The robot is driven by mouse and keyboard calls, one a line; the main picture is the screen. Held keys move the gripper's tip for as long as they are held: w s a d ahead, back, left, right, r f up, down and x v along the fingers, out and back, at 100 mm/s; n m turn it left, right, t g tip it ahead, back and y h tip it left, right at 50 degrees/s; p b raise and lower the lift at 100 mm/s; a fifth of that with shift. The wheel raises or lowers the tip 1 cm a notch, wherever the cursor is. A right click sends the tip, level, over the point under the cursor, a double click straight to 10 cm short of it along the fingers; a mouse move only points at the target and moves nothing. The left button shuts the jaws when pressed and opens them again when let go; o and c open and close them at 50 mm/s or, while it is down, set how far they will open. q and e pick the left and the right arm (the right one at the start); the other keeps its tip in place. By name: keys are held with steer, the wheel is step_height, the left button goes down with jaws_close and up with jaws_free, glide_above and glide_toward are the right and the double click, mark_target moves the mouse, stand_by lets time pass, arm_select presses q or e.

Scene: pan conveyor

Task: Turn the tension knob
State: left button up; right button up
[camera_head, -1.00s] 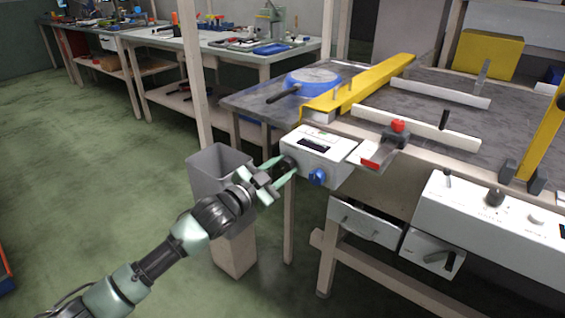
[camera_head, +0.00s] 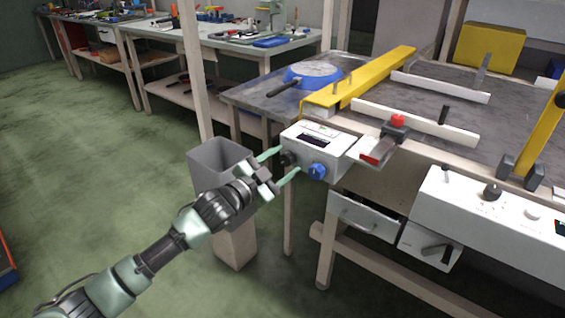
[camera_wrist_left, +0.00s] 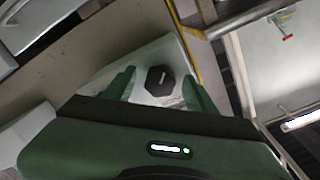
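A white control box (camera_head: 330,152) sits at the near left corner of the workbench. Its front has a black knob (camera_head: 289,158) and, to the right, a blue knob (camera_head: 317,171). I cannot read which is labelled tension. My left gripper (camera_head: 287,161) is open, its two green fingers reaching toward the box on either side of the black knob. In the left wrist view the black knob (camera_wrist_left: 160,80), many-sided with a white mark, lies between the fingers, with a gap on both sides. My right gripper is not in view.
On the bench are a blue pan (camera_head: 313,75), a yellow bar (camera_head: 360,80) and a red-topped clamp (camera_head: 397,122). A white panel with knobs (camera_head: 470,205) is at the right.

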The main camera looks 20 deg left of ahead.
arm_select(q)
steer(key=shift+s+a, duration=0.1)
steer(key=shift+s, duration=0.05)
steer(key=shift+p+v, duration=0.3)
steer(key=shift+v, duration=0.8)
steer(key=shift+p+v, duration=0.35)
steer(key=shift+v, duration=2.3)
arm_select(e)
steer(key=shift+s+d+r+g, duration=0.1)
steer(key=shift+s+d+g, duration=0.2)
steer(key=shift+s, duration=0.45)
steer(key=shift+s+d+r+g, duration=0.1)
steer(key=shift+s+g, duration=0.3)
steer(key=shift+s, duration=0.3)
